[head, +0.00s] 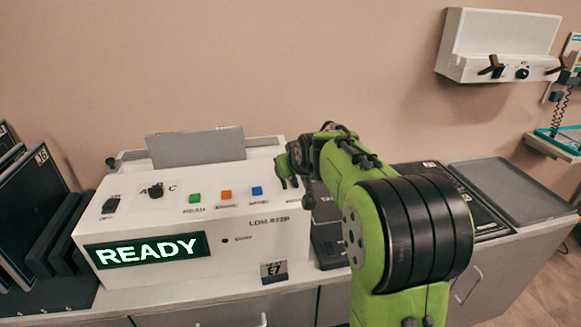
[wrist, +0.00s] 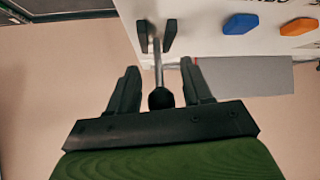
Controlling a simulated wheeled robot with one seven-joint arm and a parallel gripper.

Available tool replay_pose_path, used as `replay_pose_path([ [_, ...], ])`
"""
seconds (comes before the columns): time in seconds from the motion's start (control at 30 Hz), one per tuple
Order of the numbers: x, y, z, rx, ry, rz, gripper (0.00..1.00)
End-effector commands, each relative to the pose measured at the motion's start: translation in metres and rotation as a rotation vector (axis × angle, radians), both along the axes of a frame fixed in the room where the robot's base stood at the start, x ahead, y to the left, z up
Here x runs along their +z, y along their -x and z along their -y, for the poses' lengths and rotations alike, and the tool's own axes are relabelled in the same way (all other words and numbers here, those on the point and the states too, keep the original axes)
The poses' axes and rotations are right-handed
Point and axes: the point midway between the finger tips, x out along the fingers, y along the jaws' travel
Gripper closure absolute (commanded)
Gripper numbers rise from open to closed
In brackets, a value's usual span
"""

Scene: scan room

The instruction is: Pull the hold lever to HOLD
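The hold lever (wrist: 157,56) shows in the wrist view as a thin grey shaft with a round dark knob, rising between two dark upright plates. My gripper (wrist: 161,72) is open, with one finger on each side of the lever and gaps visible beside the knob. In the head view my gripper (head: 289,178) is at the right end of the white console (head: 215,240), and the lever cannot be made out there behind my gripper and arm. The console's display (head: 148,250) reads READY in lit letters.
The console top carries green (head: 195,197), orange (head: 226,195) and blue (head: 257,190) buttons and a dark knob (head: 156,191). Dark cassettes stand in a rack (head: 45,215) at the left. A grey tray (head: 505,190) lies right of my arm. A white unit (head: 500,45) hangs on the wall.

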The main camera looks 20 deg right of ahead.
Motion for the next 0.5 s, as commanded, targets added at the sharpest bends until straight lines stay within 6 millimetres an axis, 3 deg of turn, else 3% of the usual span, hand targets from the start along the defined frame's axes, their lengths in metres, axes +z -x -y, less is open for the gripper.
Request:
replay_pose_path([
  [0.27, 0.01, 0.008, 0.0, -0.001, 0.001, 0.005, 0.5],
  [0.5, 0.053, 0.057, -0.005, -0.002, 0.002, 0.006, 0.5],
])
